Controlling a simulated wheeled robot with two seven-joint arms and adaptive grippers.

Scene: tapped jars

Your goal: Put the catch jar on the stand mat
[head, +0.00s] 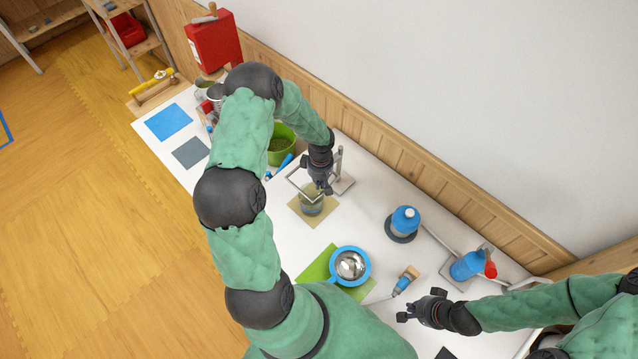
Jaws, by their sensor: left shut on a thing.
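A clear jar (311,206), which looks like the catch jar, is at the middle of the table with some bluish-green content. It appears upright over a tan square mat (325,216), perhaps the stand mat; I cannot tell whether it touches the mat. My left gripper (322,188) comes down from above and is shut on the jar's upper part, hiding some of it. A grey metal stand (341,180) is just behind. My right gripper (408,309) is empty with its fingers apart, over the table's front right.
A blue-rimmed metal bowl (350,265) sits on a green mat (316,268). A blue bottle (404,221) stands on a dark round base. A green pot (281,150) is behind my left arm.

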